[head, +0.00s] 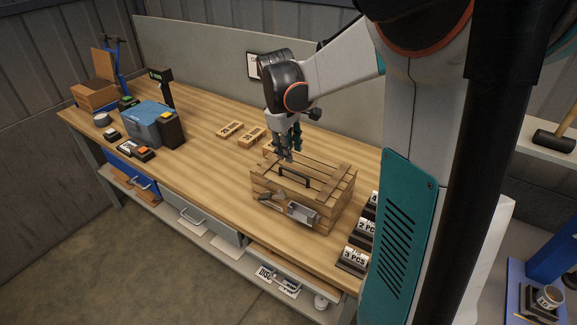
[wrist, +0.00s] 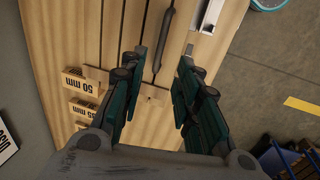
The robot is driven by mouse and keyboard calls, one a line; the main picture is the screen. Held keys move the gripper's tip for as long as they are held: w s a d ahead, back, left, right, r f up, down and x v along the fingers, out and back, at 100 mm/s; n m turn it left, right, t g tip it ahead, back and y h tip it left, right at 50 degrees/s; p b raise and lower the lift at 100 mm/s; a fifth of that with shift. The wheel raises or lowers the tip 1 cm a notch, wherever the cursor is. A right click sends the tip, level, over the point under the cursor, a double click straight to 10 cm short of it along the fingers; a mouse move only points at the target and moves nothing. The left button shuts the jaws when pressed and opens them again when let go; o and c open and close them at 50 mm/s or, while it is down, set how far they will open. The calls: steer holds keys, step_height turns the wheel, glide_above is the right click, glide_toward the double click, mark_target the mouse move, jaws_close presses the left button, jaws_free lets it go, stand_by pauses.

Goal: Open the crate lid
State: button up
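The wooden crate (head: 330,212) stands on the workbench with its slatted lid (head: 325,176) lying shut on top. A dark bar handle (head: 294,177) runs across the lid. My gripper (head: 287,157) is above the lid's back edge, behind the handle, pointing down. In the wrist view, my gripper (wrist: 161,56) has its two dark green fingers apart with nothing between them. The lid slats (wrist: 85,30) lie below, and the handle (wrist: 166,35) shows just beyond the fingertips. I cannot tell how high the fingertips are above the lid.
A grey metal piece (head: 290,210) is at the crate's front. Wooden marked blocks (head: 230,131) lie behind it to the left. Black holders with count labels (head: 352,259) stand on its right. A blue-lidded bin (head: 147,122) is farther left. The bench between is clear.

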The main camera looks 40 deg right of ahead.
mark_target(291, 171)
steer(key=f, duration=0.2)
steer(key=d+f+b, duration=0.1)
steer(key=f, duration=0.5)
steer(key=shift+w+d+b, duration=0.25)
steer(key=shift+w+b, duration=0.05)
jaws_close()
